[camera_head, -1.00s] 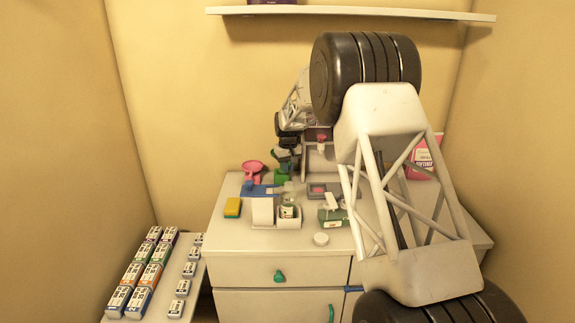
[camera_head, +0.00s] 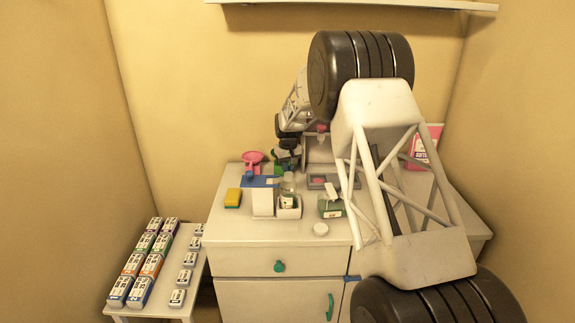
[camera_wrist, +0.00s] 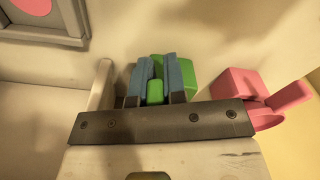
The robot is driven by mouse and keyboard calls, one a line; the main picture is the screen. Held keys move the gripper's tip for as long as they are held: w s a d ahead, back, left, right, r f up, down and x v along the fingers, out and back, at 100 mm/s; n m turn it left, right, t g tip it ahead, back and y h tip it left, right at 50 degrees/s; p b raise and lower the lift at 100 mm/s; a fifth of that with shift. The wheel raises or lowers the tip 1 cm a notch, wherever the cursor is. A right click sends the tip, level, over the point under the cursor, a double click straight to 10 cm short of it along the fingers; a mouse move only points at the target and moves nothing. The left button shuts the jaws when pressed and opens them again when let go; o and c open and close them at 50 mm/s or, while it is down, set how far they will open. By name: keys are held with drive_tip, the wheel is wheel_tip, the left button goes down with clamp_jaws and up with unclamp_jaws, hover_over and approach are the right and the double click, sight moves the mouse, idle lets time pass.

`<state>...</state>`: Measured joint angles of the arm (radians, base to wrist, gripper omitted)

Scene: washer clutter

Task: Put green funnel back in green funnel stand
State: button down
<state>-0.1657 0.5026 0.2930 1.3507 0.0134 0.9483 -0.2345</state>
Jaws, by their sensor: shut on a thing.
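My gripper (camera_wrist: 156,85) is shut on a green piece (camera_wrist: 155,92), which I take to be the green funnel; its blue fingers hide most of it. A larger green shape, probably the green funnel stand (camera_wrist: 182,75), is right beside and behind the fingers in the wrist view. I cannot tell whether the funnel is seated in it or only next to it. In the head view my gripper (camera_head: 287,158) is low at the back of the counter. Green (camera_head: 278,169) shows just below it, partly hidden.
A pink funnel on its stand (camera_head: 252,160) stands close by; it also shows in the wrist view (camera_wrist: 255,97). In front are a white box with a blue top (camera_head: 262,200), a bottle in a white holder (camera_head: 288,205) and a yellow sponge (camera_head: 233,198). A grey tray (camera_head: 322,182) lies to the right.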

drive_tip(key=shift+f, duration=0.5)
drive_tip(key=c, duration=1.1)
unclamp_jaws()
drive_tip(key=o, duration=0.4)
drive_tip(key=shift+r, duration=3.45)
